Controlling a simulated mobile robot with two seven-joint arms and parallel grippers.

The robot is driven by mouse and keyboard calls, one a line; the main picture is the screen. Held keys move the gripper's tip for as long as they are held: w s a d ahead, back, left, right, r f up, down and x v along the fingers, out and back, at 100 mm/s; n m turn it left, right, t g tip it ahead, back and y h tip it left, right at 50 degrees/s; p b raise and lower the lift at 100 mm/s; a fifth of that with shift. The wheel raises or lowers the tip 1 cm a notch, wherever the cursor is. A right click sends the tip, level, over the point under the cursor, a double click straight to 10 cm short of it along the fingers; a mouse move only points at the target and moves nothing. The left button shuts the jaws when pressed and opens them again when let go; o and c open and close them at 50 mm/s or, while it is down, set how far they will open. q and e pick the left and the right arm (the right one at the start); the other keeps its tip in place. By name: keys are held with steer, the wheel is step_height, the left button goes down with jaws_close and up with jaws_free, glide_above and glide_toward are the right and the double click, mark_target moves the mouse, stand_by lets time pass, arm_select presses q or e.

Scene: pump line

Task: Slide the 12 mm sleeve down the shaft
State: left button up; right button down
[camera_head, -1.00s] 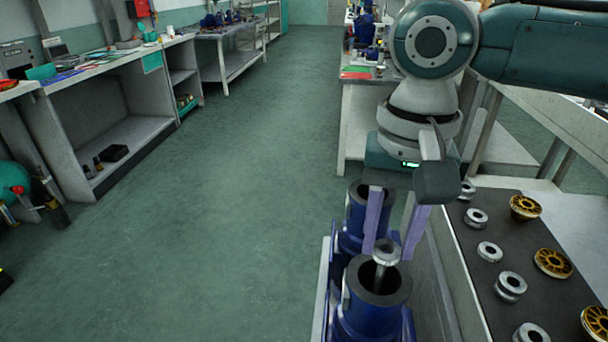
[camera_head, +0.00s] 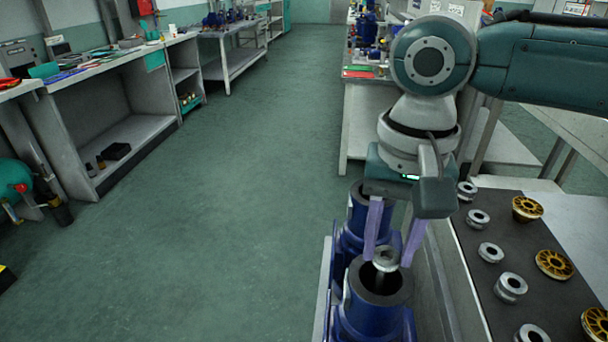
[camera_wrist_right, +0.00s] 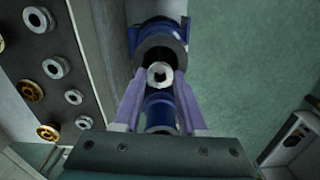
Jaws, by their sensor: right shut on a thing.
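The sleeve is a short grey metal ring (camera_head: 386,259). It also shows between the fingertips in the wrist view (camera_wrist_right: 153,71). My right gripper (camera_head: 386,263) is shut on it, with one pale purple finger on each side. Below the ring a short length of grey shaft (camera_head: 380,280) stands in the dark bore of the near blue pump housing (camera_head: 368,318). The ring sits at the shaft's upper end, roughly in line with it. I cannot tell how far the shaft reaches into the ring. My left gripper is not in view.
A second blue housing (camera_head: 357,205) stands just behind the near one. To the right, a dark mat (camera_head: 470,244) carries several metal rings and several brass-coloured wheels (camera_head: 553,264). The green floor on the left is open, with benches beyond it.

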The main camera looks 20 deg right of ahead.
steer(key=shift+f, duration=0.45)
steer(key=shift+f, duration=0.15)
stand_by(0.5)
steer(key=shift+c, duration=1.9)
jaws_free()
step_height(320, 180, up, 10)
steer(key=p, duration=0.2)
